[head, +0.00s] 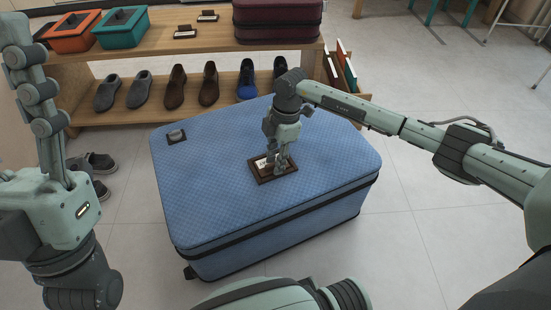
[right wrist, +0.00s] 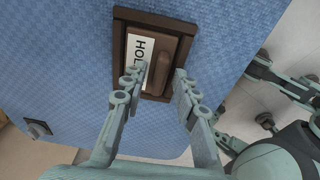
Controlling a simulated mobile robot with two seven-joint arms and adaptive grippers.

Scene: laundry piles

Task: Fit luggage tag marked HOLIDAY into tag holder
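The tag holder (head: 290,178) is a dark brown rectangular frame on the blue suitcase (head: 215,205). In the right wrist view the holder (right wrist: 121,50) has a white label reading "HOL" (right wrist: 139,50) inside its outline, with the rest covered by a finger. This is the HOLIDAY tag, and a raised brown grip (right wrist: 182,55) stands beside the lettering. I cannot tell how fully the tag is seated. My right gripper (head: 279,168) is right over it, and its fingers (right wrist: 160,77) are apart near the grip, not clamped.
A wooden shelf (head: 215,38) behind holds an orange box (head: 75,34), a teal box (head: 121,29), two small dark tags, a maroon suitcase (head: 277,20) and several shoes below. A dark fitting (head: 176,137) sits on the suitcase's far-left corner.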

